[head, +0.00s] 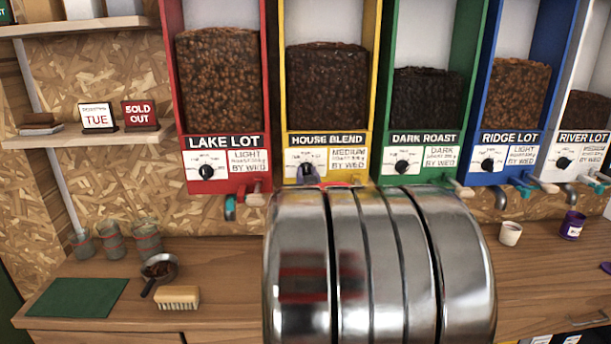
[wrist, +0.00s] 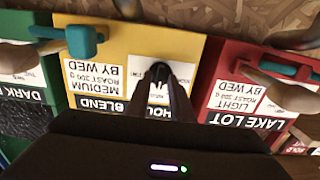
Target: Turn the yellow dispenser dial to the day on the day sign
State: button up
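The yellow dispenser (head: 378,40), labelled HOUSE BLEND, stands between the red and green ones. Its dark dial (head: 307,169) is on a white plate below the label; the wrist view shows the plate (wrist: 180,74) upside down. My gripper (wrist: 160,75) reaches the dial, its fingertips close together with the knob between them, and appears shut on it. The fingers hide much of the knob, and I cannot read which day it points to. The day sign (head: 97,117) on the left shelf reads TUE.
Red (head: 268,100), green (head: 476,50) and blue dispensers flank the yellow one, with spouts and handles (wrist: 82,40) below. A SOLD OUT sign (head: 140,115) stands beside the day sign. Glasses, a scoop (head: 160,268) and a brush (head: 178,297) are on the counter. My arm covers its middle.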

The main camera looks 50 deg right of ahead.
grip_shut()
jog(key=shift+d, duration=0.1)
jog(key=shift+n, duration=0.5)
jog(key=n, duration=0.2)
jog(key=shift+w+a+f+n, duration=0.1)
jog(key=shift+a+n, duration=0.1)
jog(key=shift+n, duration=0.1)
jog(key=shift+a+n, duration=0.1)
jog(key=shift+n, duration=2.1)
jog(key=shift+f, duration=0.1)
jog(key=shift+o, duration=1.1)
grip_release()
